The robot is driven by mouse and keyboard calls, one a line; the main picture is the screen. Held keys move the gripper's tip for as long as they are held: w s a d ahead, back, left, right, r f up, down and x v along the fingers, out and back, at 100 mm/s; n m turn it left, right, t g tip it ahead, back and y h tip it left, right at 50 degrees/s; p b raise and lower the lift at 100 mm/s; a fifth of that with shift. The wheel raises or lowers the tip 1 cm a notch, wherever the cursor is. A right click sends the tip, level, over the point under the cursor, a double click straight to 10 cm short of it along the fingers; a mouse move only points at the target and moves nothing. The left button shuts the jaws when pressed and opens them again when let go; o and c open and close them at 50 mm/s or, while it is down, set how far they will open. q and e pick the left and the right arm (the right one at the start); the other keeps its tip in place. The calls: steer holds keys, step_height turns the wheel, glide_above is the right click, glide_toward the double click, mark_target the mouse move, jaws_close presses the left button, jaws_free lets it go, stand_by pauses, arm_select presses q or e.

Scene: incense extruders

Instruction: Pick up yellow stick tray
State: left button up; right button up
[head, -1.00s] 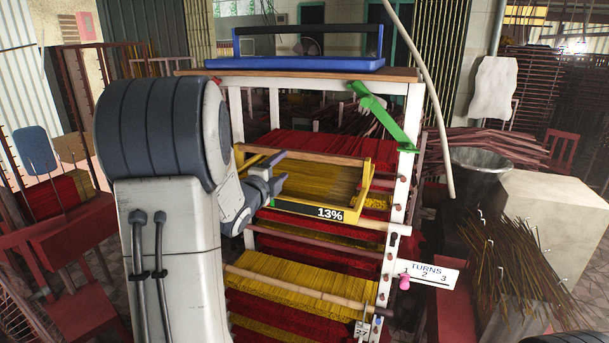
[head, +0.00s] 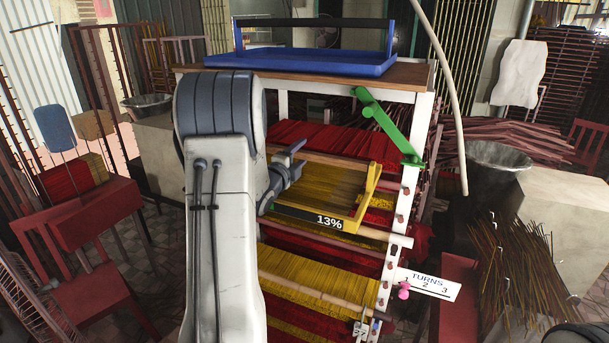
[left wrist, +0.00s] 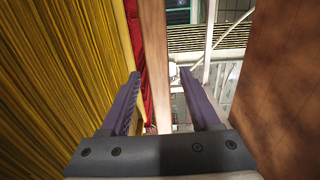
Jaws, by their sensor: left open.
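The yellow stick tray (head: 370,198) sits in the white rack, with yellow sticks, a wooden bar handle (head: 322,159) and a "13%" label on its front. My left gripper (head: 297,156) is open at the tray's left part, close to the handle. My arm hides the tray's left end. In the left wrist view, a wooden bar (left wrist: 155,60) runs between the open fingers of my left gripper (left wrist: 160,92), with a gap on each side. Yellow sticks (left wrist: 60,80) lie left of the fingers. My right gripper is not in view.
A blue tray (head: 320,62) stands on the rack's wooden top (head: 415,77). A green lever (head: 385,122) and a white post (head: 412,170) are right of the tray. Red and yellow stick layers fill the rack below. A brown surface (left wrist: 285,80) is close at right in the wrist view.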

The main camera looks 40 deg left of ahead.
arm_select(q)
steer(key=shift+d, duration=0.1)
steer(key=c, duration=1)
steer(key=shift+r, duration=0.1)
stand_by(0.5)
